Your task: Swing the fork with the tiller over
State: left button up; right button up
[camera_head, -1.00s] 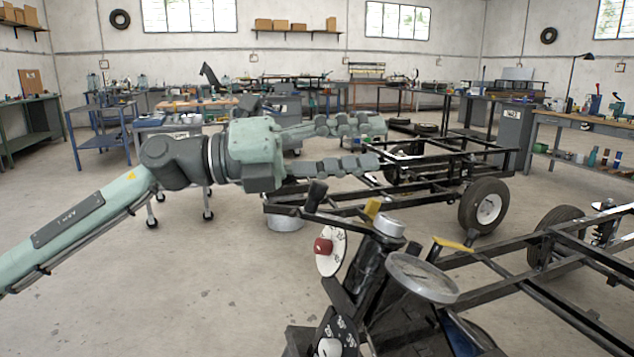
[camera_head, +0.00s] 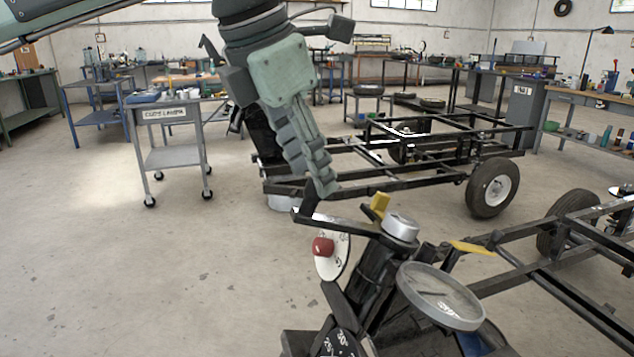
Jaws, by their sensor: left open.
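The tiller (camera_head: 335,221) is a dark bar with an upright black grip (camera_head: 309,201) at its left end. It runs to the top of the dark fork column (camera_head: 374,276), which carries a silver cap (camera_head: 400,227). The column leans at the front of a black frame. My left gripper (camera_head: 318,180) is open and comes down from the upper left. One jointed finger shows clearly, its tip beside the tiller's grip and overlapping it in the picture. I cannot tell whether they touch. The other finger is not clear. My right gripper is not in view.
A second black wheeled frame (camera_head: 400,181) stands behind. A grey trolley (camera_head: 170,157) stands at left. The floor at front left is clear.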

aim_at(317, 210)
pick_arm(q)
jog(key=shift+x, duration=1.95)
grip_shut()
